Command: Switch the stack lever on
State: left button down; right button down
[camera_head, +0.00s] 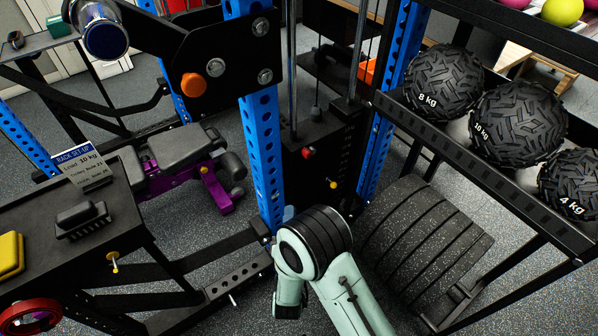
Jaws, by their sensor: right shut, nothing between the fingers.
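The black weight stack housing (325,140) stands behind the blue upright in the middle. A small red knob (307,153) sticks out of its front and looks like the stack lever; I cannot tell its position. My right arm rises from the bottom, below and in front of the housing. My right gripper (288,214) is mostly hidden behind my pale green and black wrist; it is shut and empty, low by the blue upright and apart from the red knob. My left gripper is out of view.
A blue perforated upright (264,150) stands close beside my right arm. A rack of black medicine balls (444,82) and dark rubber plates (420,240) crowd the right. A black table (125,225) fills the lower left. A purple-framed bench (190,165) stands behind it.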

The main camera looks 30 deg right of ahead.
aim_at(310, 153)
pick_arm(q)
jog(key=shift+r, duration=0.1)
pick_arm(e)
jog(key=shift+d, duration=0.1)
